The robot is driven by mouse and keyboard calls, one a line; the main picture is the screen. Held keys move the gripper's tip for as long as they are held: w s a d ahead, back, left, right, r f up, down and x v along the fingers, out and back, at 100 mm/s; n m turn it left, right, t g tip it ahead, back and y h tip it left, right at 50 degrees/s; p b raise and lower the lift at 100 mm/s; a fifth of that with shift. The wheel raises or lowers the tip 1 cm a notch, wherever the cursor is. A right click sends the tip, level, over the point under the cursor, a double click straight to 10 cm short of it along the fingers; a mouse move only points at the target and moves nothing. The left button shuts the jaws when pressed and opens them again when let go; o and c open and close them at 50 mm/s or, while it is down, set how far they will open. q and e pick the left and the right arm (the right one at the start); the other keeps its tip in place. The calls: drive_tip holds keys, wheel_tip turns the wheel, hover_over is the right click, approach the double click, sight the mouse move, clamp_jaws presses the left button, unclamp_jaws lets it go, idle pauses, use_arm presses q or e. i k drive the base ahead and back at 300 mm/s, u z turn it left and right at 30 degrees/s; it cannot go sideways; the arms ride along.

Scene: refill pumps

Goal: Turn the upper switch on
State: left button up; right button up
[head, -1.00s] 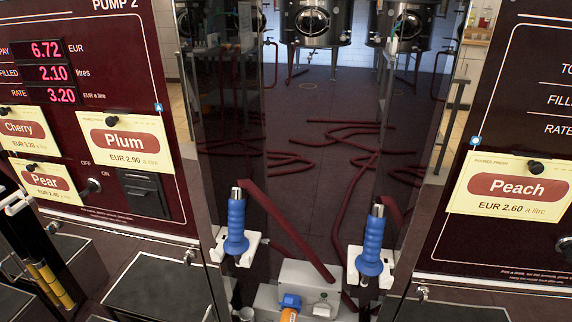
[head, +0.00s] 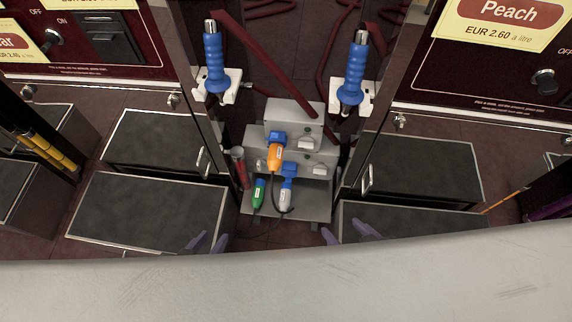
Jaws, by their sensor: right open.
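A grey stepped socket box stands low between the two pump cabinets. Its upper tier (head: 284,112) carries a small upper switch (head: 306,145), and an orange plug (head: 275,157) sits at its blue socket. The lower tier carries another switch (head: 319,171) and a blue socket with a white plug (head: 285,195). The switch positions are too small to tell. My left gripper (head: 208,243) shows only its purple fingertips at the counter's far edge, apart and empty. My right gripper (head: 346,233) is likewise open and empty, nearer the box and below it in the picture.
A pale counter edge (head: 290,285) crosses the foreground. Two blue nozzles hang in white holders (head: 229,90) above the box on either side. A green plug (head: 258,193) rests low at the box. Dark-topped crates (head: 150,215) flank it. Red hoses run behind.

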sight(305, 142)
drive_tip(key=z, duration=1.25)
drive_tip(key=k, duration=1.2)
drive_tip(key=u, duration=1.3)
drive_tip(key=i, duration=1)
drive_tip(key=u, duration=0.05)
